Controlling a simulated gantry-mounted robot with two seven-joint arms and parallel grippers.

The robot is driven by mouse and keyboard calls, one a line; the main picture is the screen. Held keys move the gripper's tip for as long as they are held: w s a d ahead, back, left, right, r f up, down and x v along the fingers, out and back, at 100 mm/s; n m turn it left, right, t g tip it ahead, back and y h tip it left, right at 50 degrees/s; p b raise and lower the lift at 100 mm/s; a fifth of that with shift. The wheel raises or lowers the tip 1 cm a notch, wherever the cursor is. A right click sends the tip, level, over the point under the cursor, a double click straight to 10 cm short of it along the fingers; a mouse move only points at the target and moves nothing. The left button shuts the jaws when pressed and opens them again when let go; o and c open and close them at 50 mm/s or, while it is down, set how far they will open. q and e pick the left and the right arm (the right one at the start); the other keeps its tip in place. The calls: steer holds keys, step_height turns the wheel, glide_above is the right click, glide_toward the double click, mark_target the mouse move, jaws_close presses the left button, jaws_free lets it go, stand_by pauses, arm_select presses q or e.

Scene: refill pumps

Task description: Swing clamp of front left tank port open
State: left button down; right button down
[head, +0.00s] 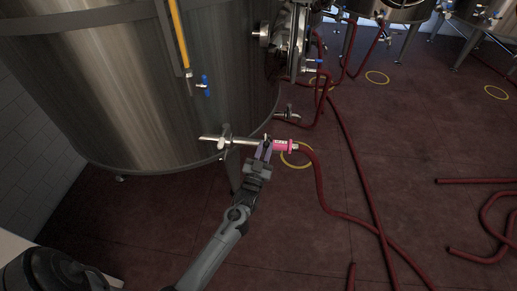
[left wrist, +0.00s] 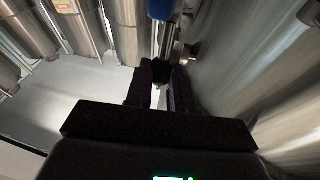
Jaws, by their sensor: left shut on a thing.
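The front left tank (head: 140,80) is a large steel cylinder at the upper left of the head view. Its port (head: 240,141) is a short steel pipe low on its side, with a valve lever at the tank end. A pink-sleeved hose end (head: 285,145) meets the port. My left gripper (head: 264,148) reaches up to this joint from below. Its fingers are shut on the clamp, which they mostly hide. In the left wrist view the fingertips (left wrist: 162,80) close around a small dark part below a blue piece (left wrist: 160,9). My right gripper is not in view.
A dark red hose (head: 319,185) runs from the joint across the floor, and more hoses lie at right. A vertical pipe with a blue valve (head: 205,84) hangs on the tank front. Other tanks (head: 390,10) stand at the back. The red floor (head: 330,245) is mostly open.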

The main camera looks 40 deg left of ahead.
arm_select(q)
steer(key=shift+f, duration=0.1)
steer(key=c, duration=1)
jaws_free()
steer(key=shift+w+a, duration=0.1)
steer(key=p+v, duration=0.1)
steer(key=v, duration=1)
